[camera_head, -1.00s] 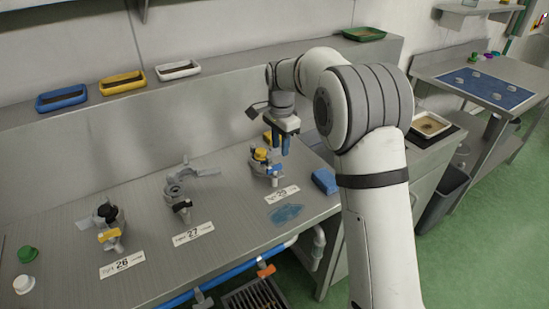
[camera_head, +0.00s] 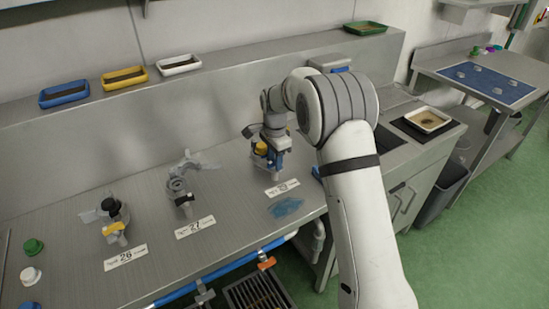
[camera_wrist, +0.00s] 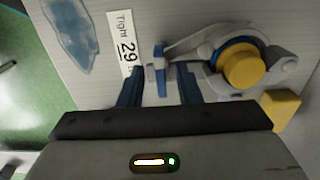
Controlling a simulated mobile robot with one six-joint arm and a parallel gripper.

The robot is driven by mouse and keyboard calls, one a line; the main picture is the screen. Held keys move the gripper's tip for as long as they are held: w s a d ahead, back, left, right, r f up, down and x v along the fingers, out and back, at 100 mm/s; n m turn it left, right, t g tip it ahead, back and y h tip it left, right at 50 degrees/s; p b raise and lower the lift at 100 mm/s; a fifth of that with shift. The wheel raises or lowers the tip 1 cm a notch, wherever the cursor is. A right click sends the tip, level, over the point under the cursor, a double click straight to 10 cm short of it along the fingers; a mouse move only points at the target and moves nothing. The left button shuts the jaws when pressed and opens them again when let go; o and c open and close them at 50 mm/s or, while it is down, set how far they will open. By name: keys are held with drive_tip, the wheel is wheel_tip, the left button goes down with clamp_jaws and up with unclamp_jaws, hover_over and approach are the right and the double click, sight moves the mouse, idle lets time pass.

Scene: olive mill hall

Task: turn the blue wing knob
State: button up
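The blue wing knob (camera_wrist: 159,69) shows in the wrist view as a narrow upright blue piece beside the number 29 label (camera_wrist: 127,48). It sits at the end of a grey valve fitting (camera_wrist: 205,42) with a round yellow cap (camera_wrist: 243,67) on a blue ring. My gripper (camera_wrist: 160,75) is open, one blue finger on each side of the knob, with a gap visible on both sides. In the head view my gripper (camera_head: 271,160) is down at the rightmost fitting, and I cannot make out the knob there.
Fittings 27 (camera_head: 180,185) and 26 (camera_head: 113,218) stand to the left on the steel bench (camera_head: 80,195). A blue smear (camera_head: 286,207) lies in front of label 29. A yellow block (camera_wrist: 281,108) is close to the right finger. Small trays (camera_head: 122,78) line the back ledge.

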clamp_jaws()
